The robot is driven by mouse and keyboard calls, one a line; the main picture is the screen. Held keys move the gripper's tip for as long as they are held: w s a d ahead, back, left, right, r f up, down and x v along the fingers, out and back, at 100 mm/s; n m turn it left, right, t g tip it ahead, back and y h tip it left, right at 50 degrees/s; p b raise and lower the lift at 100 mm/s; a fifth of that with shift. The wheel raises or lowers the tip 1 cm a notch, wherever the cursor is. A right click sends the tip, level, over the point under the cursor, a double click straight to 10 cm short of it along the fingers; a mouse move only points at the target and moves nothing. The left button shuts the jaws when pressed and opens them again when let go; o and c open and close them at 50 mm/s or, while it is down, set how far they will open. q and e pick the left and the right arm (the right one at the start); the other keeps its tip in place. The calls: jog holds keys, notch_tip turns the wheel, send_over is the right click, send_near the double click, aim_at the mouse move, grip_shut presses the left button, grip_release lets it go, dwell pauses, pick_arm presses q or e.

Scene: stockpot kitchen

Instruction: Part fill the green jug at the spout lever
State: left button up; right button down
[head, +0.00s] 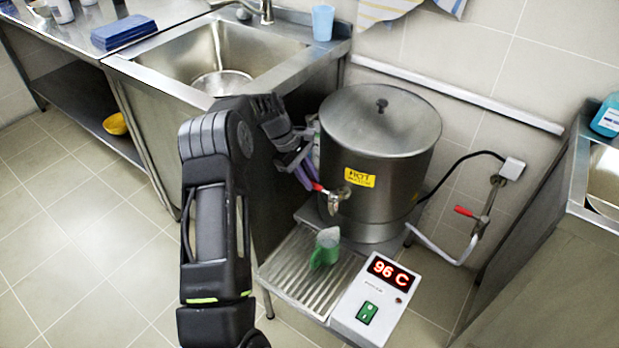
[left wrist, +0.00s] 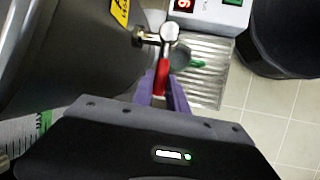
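The green jug (head: 325,249) stands on the ribbed drip tray (head: 284,288) below the spout, its opening upward. Part of it shows under the tap in the left wrist view (left wrist: 197,64). What is in it is not clear. The steel stockpot (head: 365,155) has a spout (head: 337,197) with a red lever (head: 322,188). My left gripper (head: 313,183) is at this lever. In the left wrist view its purple fingers lie close on both sides of the red lever (left wrist: 162,78) and look shut on it. My right gripper is not in view.
A control box (head: 375,300) reading 96 C, with a green switch, stands right of the tray. A yellow HOT label (head: 359,177) marks the pot. A sink (head: 220,55) is behind left. A red-handled wall valve (head: 465,211) and hose are at right.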

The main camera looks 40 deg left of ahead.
pick_arm(q)
jog(key=o, duration=0.4)
jog(key=v, duration=0.7)
jog(key=shift+a+r+p, duration=0.2)
jog(key=shift+r+p, duration=0.1)
jog(key=shift+r, duration=0.05)
jog(key=shift+s, duration=0.15)
